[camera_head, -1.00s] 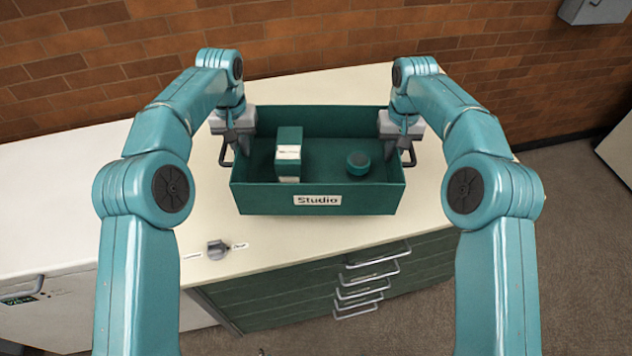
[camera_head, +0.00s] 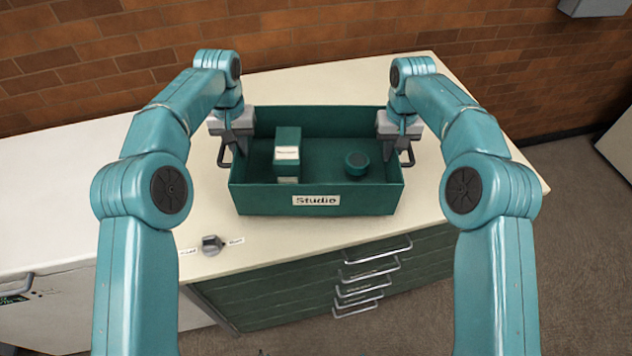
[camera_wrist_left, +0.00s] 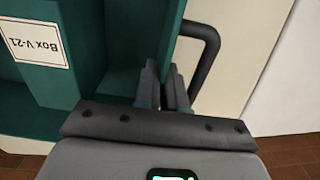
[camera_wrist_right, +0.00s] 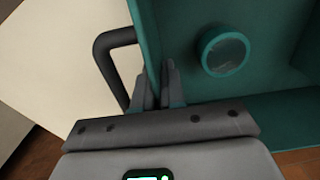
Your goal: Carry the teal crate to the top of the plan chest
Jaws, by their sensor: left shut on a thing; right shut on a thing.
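The teal crate (camera_head: 345,200) has a "Studio" label on its near side and is upright over the pale top of the plan chest (camera_head: 270,238). I cannot tell whether it rests there or hangs just above. My left gripper (camera_head: 236,148) is shut on the crate's left side wall, and my right gripper (camera_head: 402,146) on its right side wall. In the wrist views the fingers straddle each wall, beside a dark handle on the left (camera_wrist_left: 207,62) and right (camera_wrist_right: 108,65). Inside are a green box (camera_head: 287,140) with a white label and a round teal item (camera_head: 357,162).
A grey knob (camera_head: 212,245) with small labels sits on the chest top near its front left. Drawer handles (camera_head: 378,252) stick out from the green front. A white cabinet (camera_head: 80,210) adjoins on the left. A brick wall (camera_head: 330,35) is behind; open floor (camera_head: 555,270) lies right.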

